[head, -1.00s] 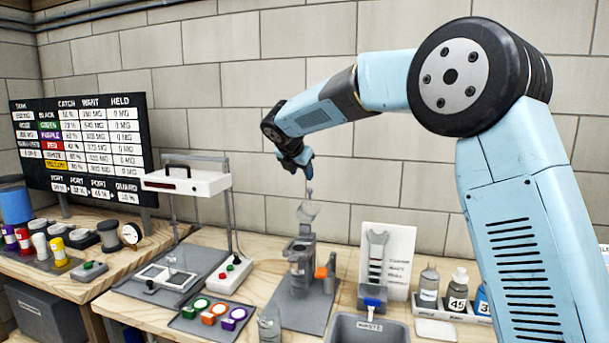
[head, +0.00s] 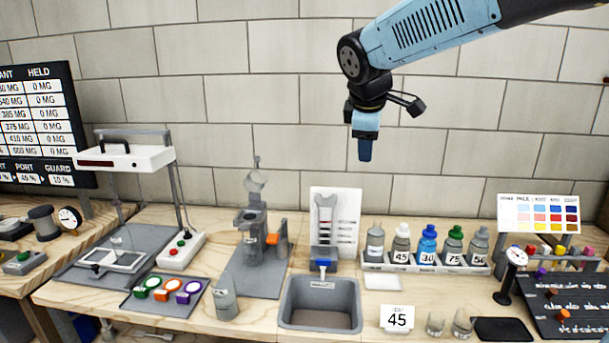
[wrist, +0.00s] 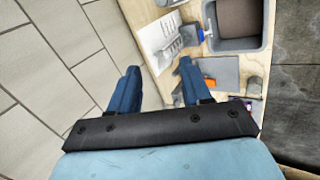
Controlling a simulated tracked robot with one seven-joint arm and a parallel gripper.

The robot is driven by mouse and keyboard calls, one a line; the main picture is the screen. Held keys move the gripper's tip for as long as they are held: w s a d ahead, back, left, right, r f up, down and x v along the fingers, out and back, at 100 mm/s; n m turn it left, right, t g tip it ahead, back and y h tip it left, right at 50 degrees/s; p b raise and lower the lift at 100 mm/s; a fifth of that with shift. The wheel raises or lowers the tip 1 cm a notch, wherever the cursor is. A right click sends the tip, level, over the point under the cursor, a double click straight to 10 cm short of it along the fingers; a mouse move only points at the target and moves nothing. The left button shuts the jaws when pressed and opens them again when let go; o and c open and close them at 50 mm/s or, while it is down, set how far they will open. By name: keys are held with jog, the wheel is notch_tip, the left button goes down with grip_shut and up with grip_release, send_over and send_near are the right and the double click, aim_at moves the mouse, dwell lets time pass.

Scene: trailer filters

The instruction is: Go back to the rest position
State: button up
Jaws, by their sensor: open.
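My gripper (head: 365,150) hangs in the air at the upper right of the head view, fingers pointing down, above and behind the bottle rack and well clear of the bench. In the wrist view my gripper (wrist: 157,88) shows two blue fingers spread apart with nothing between them. The bench top and the wall are seen past the fingers.
A rack of bottles (head: 425,262), a grey stand (head: 252,235) and a white-topped lamp frame (head: 125,158) stand along the bench. A colour chart (head: 538,213) is at right. The air around my gripper is free.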

jog(key=s+d+f+m, duration=0.3)
jog(key=s+m, duration=0.2)
jog(key=s, duration=0.2)
jog(key=s+d+f+m+y, duration=0.1)
jog(key=s+d+f+m, duration=0.2)
jog(key=s, duration=0.4)
jog(key=s+d+f+m, duration=0.3)
jog(key=s+m, duration=0.3)
jog(key=s, duration=0.2)
jog(key=shift+d+f+m+g+y, duration=0.15)
jog(key=shift+d+m+g+y, duration=0.2)
jog(key=shift+d, duration=0.25)
jog(key=shift+c, duration=0.5)
jog(key=shift+a, duration=0.1)
